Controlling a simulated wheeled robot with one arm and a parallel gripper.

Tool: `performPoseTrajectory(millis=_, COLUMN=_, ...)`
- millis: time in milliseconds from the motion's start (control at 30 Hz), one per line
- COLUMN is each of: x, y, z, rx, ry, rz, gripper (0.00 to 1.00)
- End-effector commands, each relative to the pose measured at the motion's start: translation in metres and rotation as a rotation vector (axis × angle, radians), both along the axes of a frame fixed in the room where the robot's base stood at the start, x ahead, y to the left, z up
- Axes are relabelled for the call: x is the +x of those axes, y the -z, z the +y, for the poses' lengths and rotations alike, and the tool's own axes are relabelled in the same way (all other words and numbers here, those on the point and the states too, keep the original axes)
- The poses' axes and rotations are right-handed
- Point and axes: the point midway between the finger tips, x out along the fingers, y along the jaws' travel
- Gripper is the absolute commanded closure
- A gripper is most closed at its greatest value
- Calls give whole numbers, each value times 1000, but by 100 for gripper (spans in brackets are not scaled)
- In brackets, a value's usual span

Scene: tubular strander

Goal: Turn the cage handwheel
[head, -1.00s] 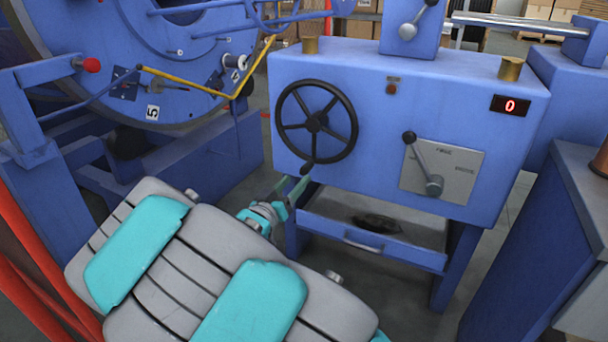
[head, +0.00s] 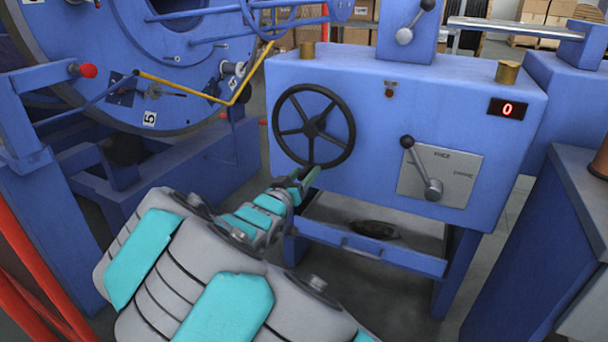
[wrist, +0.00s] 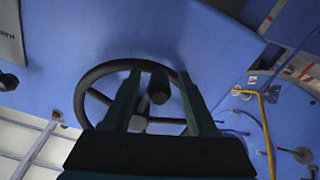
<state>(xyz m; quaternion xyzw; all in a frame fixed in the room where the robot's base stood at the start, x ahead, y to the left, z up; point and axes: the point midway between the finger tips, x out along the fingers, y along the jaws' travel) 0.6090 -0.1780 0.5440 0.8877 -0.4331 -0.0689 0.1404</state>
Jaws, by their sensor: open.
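The cage handwheel (head: 347,122) is a black spoked wheel on the front of the blue cabinet. My gripper (head: 305,178) is at the wheel's lower rim in the head view, and its tips hide the wheel's crank knob there. In the wrist view the handwheel (wrist: 95,76) lies ahead, and its dark knob (wrist: 158,88) shows between the two fingers of my gripper (wrist: 157,80). The fingers are apart, with a visible gap on each side of the knob. I cannot tell how far the fingertips reach along it.
A lever on a grey plate (head: 465,172) sits right of the wheel, below a red display (head: 508,108) reading 0. An open shelf (head: 370,240) is under the cabinet. The blue drum (head: 190,118) and yellow bar (head: 190,93) stand at left. A blue cabinet (head: 540,250) stands at right.

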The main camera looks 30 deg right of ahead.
Motion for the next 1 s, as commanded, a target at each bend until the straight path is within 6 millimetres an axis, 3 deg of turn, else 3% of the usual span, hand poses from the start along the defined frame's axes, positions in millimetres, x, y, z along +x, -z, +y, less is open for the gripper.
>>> performPoseTrajectory(millis=133, x=0, y=0, z=0, rx=0, ry=0, rz=0, gripper=43)
performPoseTrajectory(millis=633, x=0, y=0, z=1, rx=1, ry=-1, rz=-1, gripper=99)
performPoseTrajectory(millis=1000, x=0, y=0, z=1, rx=0, ry=-1, rz=0, gripper=100)
